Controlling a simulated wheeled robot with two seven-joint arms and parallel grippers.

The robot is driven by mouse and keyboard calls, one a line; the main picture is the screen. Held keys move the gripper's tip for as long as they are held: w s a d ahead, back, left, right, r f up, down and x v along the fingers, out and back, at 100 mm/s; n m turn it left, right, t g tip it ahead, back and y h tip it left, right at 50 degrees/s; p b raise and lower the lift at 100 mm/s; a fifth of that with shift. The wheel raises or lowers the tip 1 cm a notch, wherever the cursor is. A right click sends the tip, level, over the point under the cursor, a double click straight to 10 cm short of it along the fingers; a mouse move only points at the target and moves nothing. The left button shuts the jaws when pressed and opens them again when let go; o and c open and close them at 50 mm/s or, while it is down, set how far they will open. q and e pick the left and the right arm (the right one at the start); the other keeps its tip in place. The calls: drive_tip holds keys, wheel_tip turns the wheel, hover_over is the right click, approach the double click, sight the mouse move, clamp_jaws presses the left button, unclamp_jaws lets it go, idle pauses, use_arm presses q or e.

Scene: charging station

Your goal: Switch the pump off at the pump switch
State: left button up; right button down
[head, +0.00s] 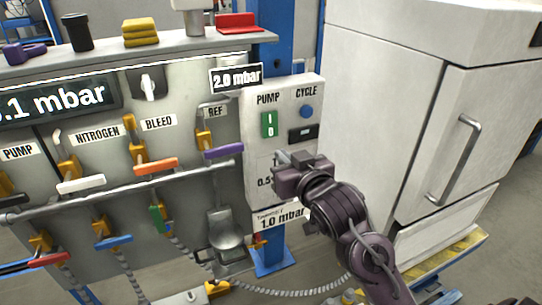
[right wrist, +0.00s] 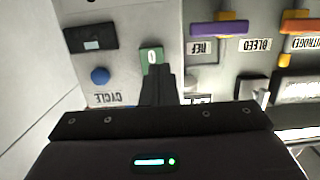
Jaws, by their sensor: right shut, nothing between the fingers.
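The pump switch (head: 269,124) is a green rocker marked I above 0, under the PUMP label on a pale control box (head: 257,180). My right gripper (head: 282,157) is shut and empty in front of the box. In the head view its tips show just below and right of the switch; I cannot tell whether they touch anything. My left gripper is not in view.
A blue CYCLE button (head: 306,112) and a small black display (head: 303,133) sit right of the switch. The valve panel with coloured handles, such as the purple one (head: 223,152), lies left. A large white cabinet (head: 400,110) stands right.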

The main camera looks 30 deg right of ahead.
sight(270, 125)
drive_tip(key=w, duration=0.5)
drive_tip(key=w+b, duration=0.1)
drive_tip(key=w, duration=0.1)
drive_tip(key=shift+w+d+f, duration=0.2)
drive_tip(key=shift+w+f, duration=0.05)
drive_tip(key=shift+f, duration=0.15)
